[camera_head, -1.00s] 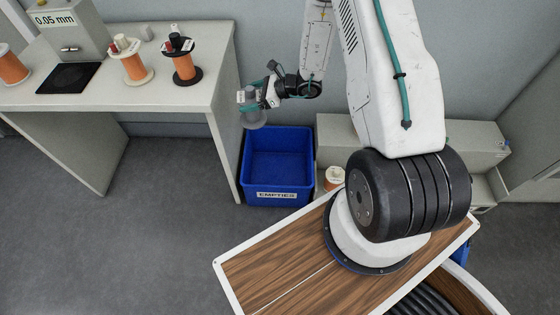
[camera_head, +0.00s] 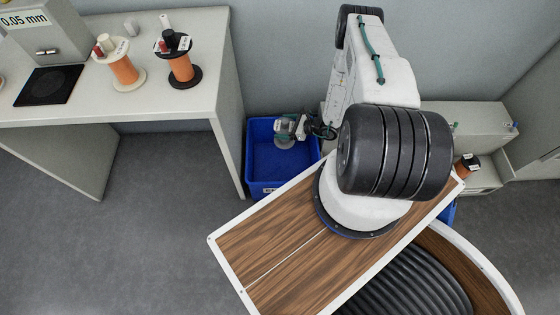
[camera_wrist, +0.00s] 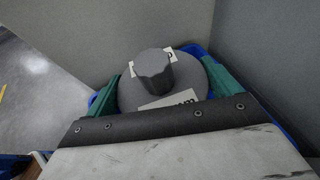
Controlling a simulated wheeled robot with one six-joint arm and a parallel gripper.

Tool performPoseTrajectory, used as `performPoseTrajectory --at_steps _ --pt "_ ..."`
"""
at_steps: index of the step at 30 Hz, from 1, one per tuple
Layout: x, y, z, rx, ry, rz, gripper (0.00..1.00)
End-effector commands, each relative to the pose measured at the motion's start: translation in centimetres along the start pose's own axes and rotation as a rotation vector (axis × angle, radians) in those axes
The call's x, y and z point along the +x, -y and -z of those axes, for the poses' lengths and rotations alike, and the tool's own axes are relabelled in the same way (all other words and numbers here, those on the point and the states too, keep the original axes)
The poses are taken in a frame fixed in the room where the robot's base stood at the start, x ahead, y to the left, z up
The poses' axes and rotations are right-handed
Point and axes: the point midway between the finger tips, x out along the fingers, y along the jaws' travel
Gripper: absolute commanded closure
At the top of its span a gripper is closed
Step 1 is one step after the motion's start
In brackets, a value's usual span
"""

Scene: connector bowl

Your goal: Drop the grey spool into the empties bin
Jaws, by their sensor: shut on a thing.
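The grey spool (camera_head: 285,141) is in my gripper (camera_head: 292,128), over the blue empties bin (camera_head: 262,180) in the head view. In the wrist view the grey spool (camera_wrist: 190,84) shows its round flange, a knob and white labels. The green fingers of my gripper (camera_wrist: 165,88) are shut on it from both sides. The bin's blue rim (camera_wrist: 196,49) shows behind the spool in the wrist view. In the head view the bin's open inside looks empty around the spool. How far the spool is below the rim I cannot tell.
A grey bench (camera_head: 200,100) stands left of the bin, with orange spools (camera_head: 124,70) and a black plate (camera_head: 50,86) on it. A grey cabinet (camera_head: 470,120) is on the right, with a dark-flanged orange spool (camera_head: 466,167) nearby. The wall is close behind the bin.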

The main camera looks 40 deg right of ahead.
Motion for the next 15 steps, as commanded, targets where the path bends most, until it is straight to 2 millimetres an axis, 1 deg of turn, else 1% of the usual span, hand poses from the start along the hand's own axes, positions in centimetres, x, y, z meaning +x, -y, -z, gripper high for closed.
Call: performPoseTrajectory --at_steps 3,9,15 --pt "0.3 0.1 1.5 0.002 0.0 0.004 0.4" --pt "1.2 0.1 3.5 0.002 0.0 0.004 0.4" --pt "1.7 0.1 4.5 0.002 0.0 0.002 0.4"
